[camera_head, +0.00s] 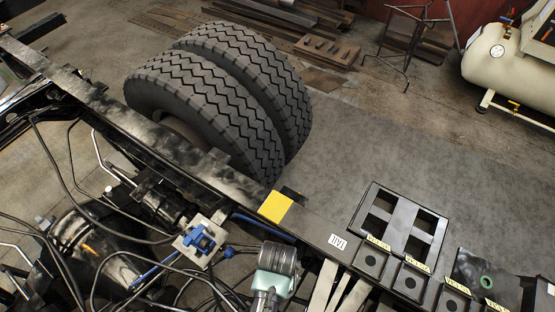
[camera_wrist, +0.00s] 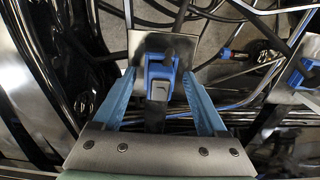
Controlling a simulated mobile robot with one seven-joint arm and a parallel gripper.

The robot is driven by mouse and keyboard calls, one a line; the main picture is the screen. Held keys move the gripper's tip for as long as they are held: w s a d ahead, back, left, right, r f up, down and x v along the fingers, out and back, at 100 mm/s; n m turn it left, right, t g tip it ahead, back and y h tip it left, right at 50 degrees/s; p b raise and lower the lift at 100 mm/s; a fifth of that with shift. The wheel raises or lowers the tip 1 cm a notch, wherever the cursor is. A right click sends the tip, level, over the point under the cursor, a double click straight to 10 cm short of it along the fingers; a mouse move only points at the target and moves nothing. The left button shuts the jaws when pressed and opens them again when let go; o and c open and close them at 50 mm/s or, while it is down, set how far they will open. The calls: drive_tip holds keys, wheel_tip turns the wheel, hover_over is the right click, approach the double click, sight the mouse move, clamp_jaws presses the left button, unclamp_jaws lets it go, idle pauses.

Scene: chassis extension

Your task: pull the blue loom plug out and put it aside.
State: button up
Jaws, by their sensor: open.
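A blue loom plug (camera_wrist: 158,88) sits at a pale metal bracket plate (camera_wrist: 188,47) in the wrist view, with a dark part on top of it. My gripper (camera_wrist: 158,78) is open, its two light-blue fingers on either side of the plug. I cannot tell whether they touch it. A second blue connector (camera_wrist: 300,76) is on another plate at the right edge. In the head view, a blue connector (camera_head: 200,239) shows on a metal plate (camera_head: 212,222); I cannot tell which of the two it is.
Black cables and pipes crowd around the plates. A dark chassis rail (camera_head: 130,120) runs diagonally past large tyres (camera_head: 225,90). A yellow block (camera_head: 275,207) is on the rail. Labelled black holders (camera_head: 410,280) and a black frame (camera_head: 398,222) are at right.

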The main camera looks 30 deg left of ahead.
idle(0.3)
clamp_jaws()
drive_tip(key=shift+o, duration=2)
unclamp_jaws()
wheel_tip(320, 180, up, 13)
drive_tip(key=shift+b, duration=0.3)
